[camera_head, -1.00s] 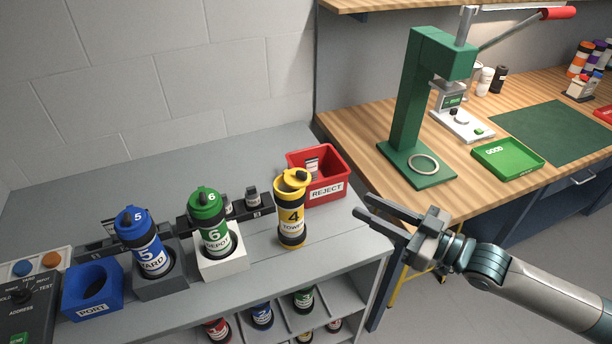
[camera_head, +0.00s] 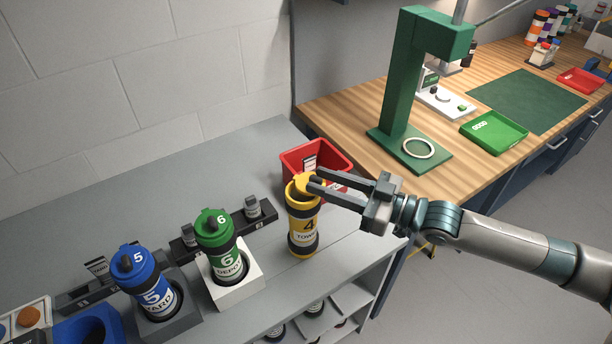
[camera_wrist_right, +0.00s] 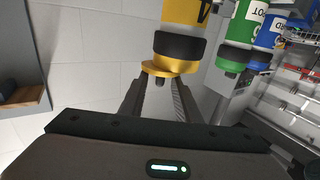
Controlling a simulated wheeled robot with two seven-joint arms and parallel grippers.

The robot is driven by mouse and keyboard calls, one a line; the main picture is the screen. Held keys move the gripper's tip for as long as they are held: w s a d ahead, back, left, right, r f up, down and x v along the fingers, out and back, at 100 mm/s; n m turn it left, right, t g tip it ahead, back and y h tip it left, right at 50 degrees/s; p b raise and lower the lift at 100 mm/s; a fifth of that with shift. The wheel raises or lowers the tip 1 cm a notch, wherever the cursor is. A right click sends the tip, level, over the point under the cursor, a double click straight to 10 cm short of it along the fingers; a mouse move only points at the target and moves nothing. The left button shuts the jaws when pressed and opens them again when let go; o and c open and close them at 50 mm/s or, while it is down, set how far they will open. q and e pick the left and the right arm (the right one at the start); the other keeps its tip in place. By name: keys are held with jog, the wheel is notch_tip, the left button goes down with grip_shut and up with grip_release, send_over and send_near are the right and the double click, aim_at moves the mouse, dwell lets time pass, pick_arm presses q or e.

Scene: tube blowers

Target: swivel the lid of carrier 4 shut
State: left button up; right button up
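Carrier 4 (camera_head: 303,225) is a yellow tube with black bands and a "4 TOWER" label, upright on the grey bench. Its yellow lid (camera_head: 302,183) sits off to one side of the tube's top. In the right wrist view the lid (camera_wrist_right: 154,70) sticks out beyond the tube rim, with a small dark knob (camera_wrist_right: 160,79). My right gripper (camera_head: 312,180) is at the lid, its two fingers apart. In the wrist view the fingers (camera_wrist_right: 157,92) point at the lid, with the knob between their lines; contact cannot be told. My left gripper is out of view.
Green carrier 6 (camera_head: 228,262) and blue carrier 5 (camera_head: 155,292) stand in holders to the left. A red reject bin (camera_head: 296,159) is close behind carrier 4. A green press (camera_head: 402,90) stands on the wooden table (camera_head: 352,117) at the right.

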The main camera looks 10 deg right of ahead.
jog(key=shift+w+a, duration=0.2)
jog(key=shift+a, duration=0.05)
jog(key=shift+d, duration=0.1)
jog(key=c, duration=0.3)
grip_shut()
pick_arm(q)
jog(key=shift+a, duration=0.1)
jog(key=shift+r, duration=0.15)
pick_arm(e)
jog(key=shift+s+r, duration=0.1)
